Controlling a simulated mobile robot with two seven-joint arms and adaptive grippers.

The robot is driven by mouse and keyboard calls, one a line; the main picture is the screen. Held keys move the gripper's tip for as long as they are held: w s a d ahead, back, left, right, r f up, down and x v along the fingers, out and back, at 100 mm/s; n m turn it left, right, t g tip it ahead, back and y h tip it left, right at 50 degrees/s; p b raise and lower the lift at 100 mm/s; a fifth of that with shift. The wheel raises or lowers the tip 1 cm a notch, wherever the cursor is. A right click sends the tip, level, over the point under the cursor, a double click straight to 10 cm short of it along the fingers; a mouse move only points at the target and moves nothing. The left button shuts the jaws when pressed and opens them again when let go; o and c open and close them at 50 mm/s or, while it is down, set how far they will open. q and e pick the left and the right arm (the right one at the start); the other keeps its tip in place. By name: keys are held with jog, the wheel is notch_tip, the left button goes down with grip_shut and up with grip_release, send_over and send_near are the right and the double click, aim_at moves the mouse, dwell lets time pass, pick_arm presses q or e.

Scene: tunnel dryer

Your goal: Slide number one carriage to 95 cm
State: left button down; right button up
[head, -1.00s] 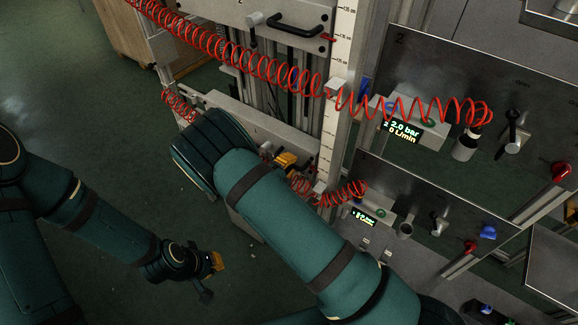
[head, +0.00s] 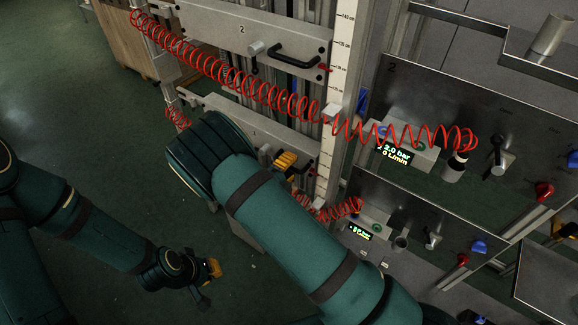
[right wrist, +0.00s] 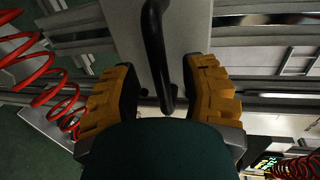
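The number one carriage (head: 205,103) is the lower pale plate on the upright frame in the head view. My right arm hides much of its front. My right gripper (head: 287,160) is at its right part. In the right wrist view the black bar handle (right wrist: 156,50) runs between the two yellow fingers of this gripper (right wrist: 160,95), with gaps visible on both sides. The fingers look open around it. A vertical scale (head: 342,50) stands right of the carriages; the numbers beside the lower one are too small to read. My left gripper (head: 210,270) hangs low over the floor, away from the frame.
The upper carriage (head: 215,25), marked 2, has its own black handle (head: 296,55). Red coiled hoses (head: 250,88) cross in front of the frame. Control panels (head: 440,110) with knobs and displays stand at right. A wooden crate (head: 118,45) is behind. Green floor at left is clear.

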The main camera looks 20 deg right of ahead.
jog(key=shift+s+a, duration=0.1)
jog(key=v, duration=1.1)
jog(key=shift+s+a, duration=0.25)
jog(key=shift+a, duration=0.1)
